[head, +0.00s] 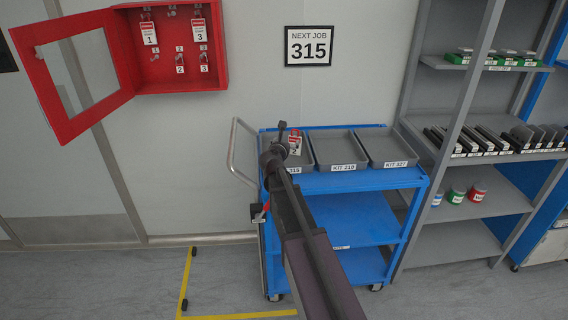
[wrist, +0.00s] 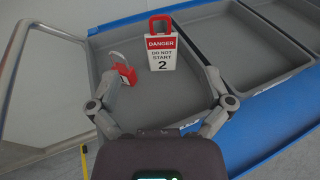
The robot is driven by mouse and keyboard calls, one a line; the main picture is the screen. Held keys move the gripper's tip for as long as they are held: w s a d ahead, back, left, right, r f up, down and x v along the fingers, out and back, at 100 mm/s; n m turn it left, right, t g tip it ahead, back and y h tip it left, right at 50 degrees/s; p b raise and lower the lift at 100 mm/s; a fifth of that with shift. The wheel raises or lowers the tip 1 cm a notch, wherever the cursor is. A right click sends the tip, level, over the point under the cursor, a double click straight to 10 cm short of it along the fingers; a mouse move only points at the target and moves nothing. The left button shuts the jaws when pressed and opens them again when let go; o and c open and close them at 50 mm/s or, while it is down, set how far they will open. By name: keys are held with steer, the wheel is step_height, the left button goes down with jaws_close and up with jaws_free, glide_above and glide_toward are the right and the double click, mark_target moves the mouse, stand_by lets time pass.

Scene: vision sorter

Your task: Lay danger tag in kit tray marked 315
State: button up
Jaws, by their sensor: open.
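The danger tag (wrist: 162,54), white and red with the number 2 and a red loop on top, is in the left kit tray (wrist: 101,48); it also shows in the head view (head: 296,134). That tray's label (head: 294,170) reads 315 in the head view, partly covered by my arm. My gripper (wrist: 163,84) is open over the tray, its fingers spread to either side below the tag and apart from it. A red padlock (wrist: 125,73) with a grey shackle lies in the same tray, left of the tag, near my left finger.
Trays marked KIT 210 (head: 336,149) and KIT 327 (head: 388,147) stand to the right on the blue cart (head: 363,181). An open red cabinet (head: 187,84) holds tags 1 and 3. A sign (head: 308,46) reads NEXT JOB 315. Grey shelves (head: 474,171) stand at right.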

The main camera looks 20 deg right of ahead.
steer(key=shift+s, duration=0.1)
steer(key=s+a+f+m+g+y, duration=0.1)
steer(key=s+a+f+m+g, duration=0.2)
steer(key=s+f+m, duration=0.35)
steer(key=s+a+f+m+g+y, duration=0.2)
steer(key=s+a+f+m+g, duration=0.15)
steer(key=s+m, duration=0.55)
steer(key=s+a+f+m+g+y, duration=0.2)
steer(key=s+a+m+g+y, duration=0.1)
steer(key=s+a+m, duration=0.3)
steer(key=s+a+f+m+g+y, duration=0.3)
steer(key=s+a+m, duration=0.3)
steer(key=s, duration=0.4)
steer(key=shift+a+m+y, duration=0.3)
steer(key=shift+a+m, duration=0.05)
steer(key=shift+m, duration=0.1)
step_height(320, 180, up, 6)
steer(key=p, duration=0.6)
